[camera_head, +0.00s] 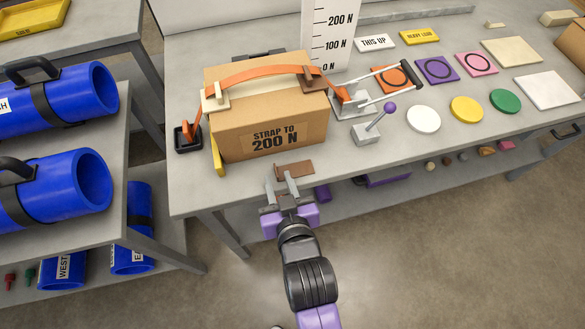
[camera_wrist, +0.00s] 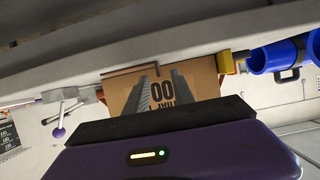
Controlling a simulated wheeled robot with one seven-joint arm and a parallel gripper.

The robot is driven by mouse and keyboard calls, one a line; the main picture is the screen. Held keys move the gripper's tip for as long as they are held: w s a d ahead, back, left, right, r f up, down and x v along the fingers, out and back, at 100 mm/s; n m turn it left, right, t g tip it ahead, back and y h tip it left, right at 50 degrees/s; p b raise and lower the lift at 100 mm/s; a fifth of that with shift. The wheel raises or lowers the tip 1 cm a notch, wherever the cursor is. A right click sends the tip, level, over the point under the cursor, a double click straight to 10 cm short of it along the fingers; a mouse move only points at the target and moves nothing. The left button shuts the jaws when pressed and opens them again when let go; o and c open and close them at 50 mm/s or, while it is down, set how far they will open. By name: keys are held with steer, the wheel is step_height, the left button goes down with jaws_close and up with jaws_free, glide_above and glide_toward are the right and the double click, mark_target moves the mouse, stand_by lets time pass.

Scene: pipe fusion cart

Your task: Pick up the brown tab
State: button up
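The brown tab (camera_head: 296,168) is a small flat piece at the front edge of the grey table, just in front of the cardboard box (camera_head: 262,115). In the wrist view, which is upside down, a thin brown shape (camera_wrist: 132,70) near the box looks like the same tab. My gripper (camera_head: 279,181) is just in front of the tab, its two grey fingers apart and nothing visible between them. The right finger's tip overlaps the tab's near side in the head view; I cannot tell whether they touch.
An orange strap (camera_head: 262,74) arches over the box. A lever with a purple knob (camera_head: 389,108) stands to its right. Coloured discs and plates, such as the yellow disc (camera_head: 466,109), lie farther right. Blue cylinders (camera_head: 70,184) fill the shelves at left. Floor in front is clear.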

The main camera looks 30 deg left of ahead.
mark_target(275, 169)
steer(key=x, duration=0.3)
steer(key=p+x, duration=0.1)
steer(key=x, duration=0.1)
steer(key=shift+w+r, duration=0.15)
steer(key=shift+r, duration=0.15)
jaws_close()
